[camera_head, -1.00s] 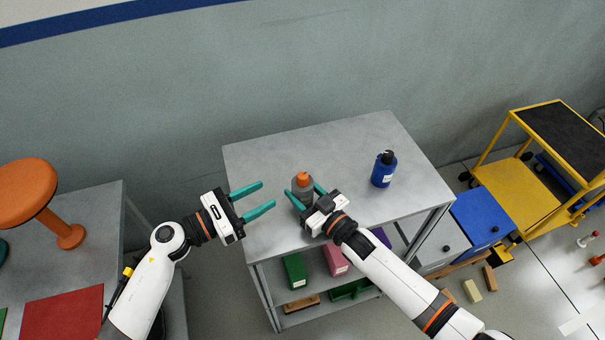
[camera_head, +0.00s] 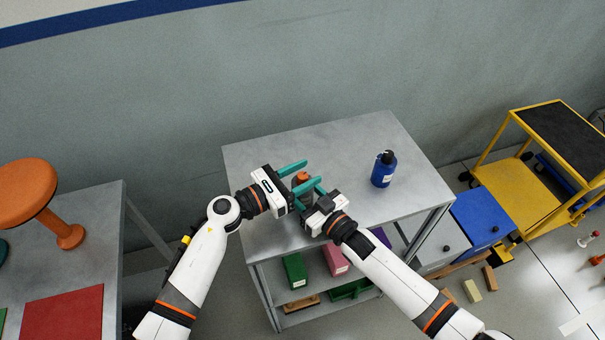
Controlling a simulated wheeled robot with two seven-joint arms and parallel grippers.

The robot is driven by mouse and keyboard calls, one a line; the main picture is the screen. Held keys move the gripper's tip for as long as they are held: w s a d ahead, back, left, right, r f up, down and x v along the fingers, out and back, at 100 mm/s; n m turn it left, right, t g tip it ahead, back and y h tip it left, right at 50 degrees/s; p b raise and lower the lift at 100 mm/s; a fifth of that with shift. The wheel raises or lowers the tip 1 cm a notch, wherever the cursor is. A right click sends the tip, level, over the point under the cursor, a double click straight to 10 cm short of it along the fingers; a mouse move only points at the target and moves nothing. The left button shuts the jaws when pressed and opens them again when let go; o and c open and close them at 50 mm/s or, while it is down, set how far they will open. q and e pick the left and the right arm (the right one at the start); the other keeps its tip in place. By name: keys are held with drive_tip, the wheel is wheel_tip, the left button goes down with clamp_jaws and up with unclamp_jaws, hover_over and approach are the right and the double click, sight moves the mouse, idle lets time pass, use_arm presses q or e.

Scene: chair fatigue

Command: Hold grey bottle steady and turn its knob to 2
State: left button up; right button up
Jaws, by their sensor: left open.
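The grey bottle with an orange knob (camera_head: 302,178) stands upright on the grey table (camera_head: 345,145); the arms partly hide its body. My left gripper (camera_head: 306,177) is open, with its teal fingers at the height of the knob, one on the far side and one on the near side. Contact cannot be made out. My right gripper (camera_head: 308,196) is low at the bottle's body from the front right. Its fingers are mostly hidden, so its grip is unclear.
A blue bottle with a black top (camera_head: 384,170) stands to the right on the same table. Green (camera_head: 294,270) and pink (camera_head: 335,260) boxes sit on the shelf below. An orange stool (camera_head: 28,190) stands at the left. The table's back is clear.

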use_arm(q)
drive_tip(key=shift+c, duration=0.3)
drive_tip(key=c, duration=0.9)
drive_tip(key=shift+n+t, duration=0.3)
drive_tip(key=shift+t, duration=0.1)
drive_tip(key=n+t+y, duration=0.2)
drive_tip(key=t+y, duration=0.1)
drive_tip(key=shift+f+n, duration=0.15)
drive_tip(key=shift+n, duration=0.15)
drive_tip(key=shift+n+t+y, duration=1.1)
drive_tip(key=shift+n+y, duration=0.2)
drive_tip(key=shift+y, duration=0.5)
drive_tip(key=o, duration=1)
drive_tip(key=shift+c, duration=0.2)
